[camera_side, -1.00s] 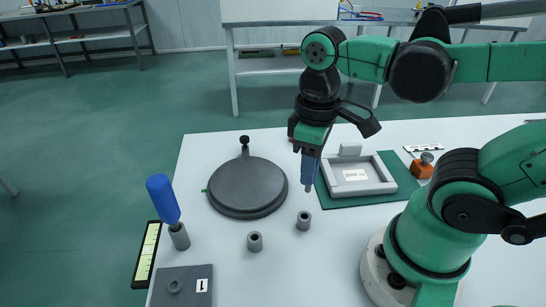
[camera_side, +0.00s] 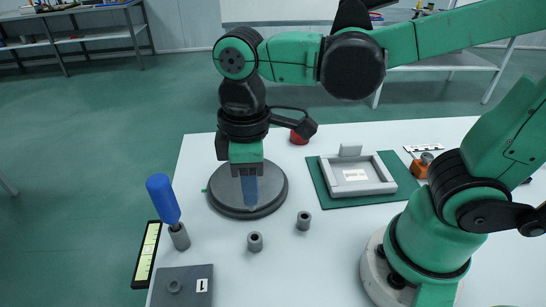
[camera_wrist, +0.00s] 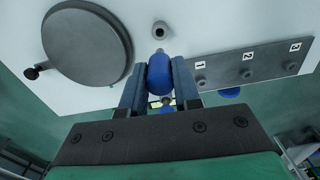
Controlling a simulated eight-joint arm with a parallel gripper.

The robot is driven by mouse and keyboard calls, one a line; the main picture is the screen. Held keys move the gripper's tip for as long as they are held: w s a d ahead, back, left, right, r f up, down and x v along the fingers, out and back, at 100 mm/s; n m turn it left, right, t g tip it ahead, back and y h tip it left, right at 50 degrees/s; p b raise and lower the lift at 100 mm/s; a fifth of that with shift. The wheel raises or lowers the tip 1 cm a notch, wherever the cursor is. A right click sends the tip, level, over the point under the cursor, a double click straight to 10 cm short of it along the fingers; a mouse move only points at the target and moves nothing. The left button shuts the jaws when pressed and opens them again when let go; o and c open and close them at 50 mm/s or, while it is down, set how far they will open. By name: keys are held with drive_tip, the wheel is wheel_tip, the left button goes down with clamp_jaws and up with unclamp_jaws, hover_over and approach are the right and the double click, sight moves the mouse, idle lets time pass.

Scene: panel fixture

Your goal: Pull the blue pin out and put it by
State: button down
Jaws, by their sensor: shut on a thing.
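A blue pin (camera_wrist: 160,75) with a short pale metal end is clamped between the two fingers of my gripper (camera_wrist: 160,82) in the wrist view. My gripper (camera_side: 250,190) points down in front of the round dark disc in the side view, where the fingers hide most of what they hold. Another blue pin (camera_side: 163,196) leans in a short grey tube (camera_side: 180,237) at the table's left. Two more grey tubes, one (camera_side: 255,242) at the front and one (camera_side: 303,221) to its right, show open holes.
The round disc (camera_side: 270,185) with a knob lies behind the tubes. A grey plate (camera_side: 200,300) marked 1 is at the front left; the wrist view shows 1, 2 and 3. A grey tray (camera_side: 390,184) sits on a green mat. A yellow-faced strip (camera_side: 147,255) lies at the left edge.

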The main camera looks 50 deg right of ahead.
sight(252, 210)
drive_tip(key=shift+f, duration=0.1)
drive_tip(key=shift+f, duration=2.8)
drive_tip(key=shift+f, duration=1.85)
drive_tip(key=c, duration=0.6)
unclamp_jaws()
drive_tip(key=shift+o, duration=0.2)
drive_tip(key=shift+r, duration=0.1)
drive_tip(key=shift+r, duration=2.55)
drive_tip(key=w+d+r+m+t, duration=0.3)
drive_tip(key=d+r+m+t, duration=0.2)
drive_tip(key=d, duration=0.5)
drive_tip(key=m+t, duration=0.2)
drive_tip(key=m, duration=0.1)
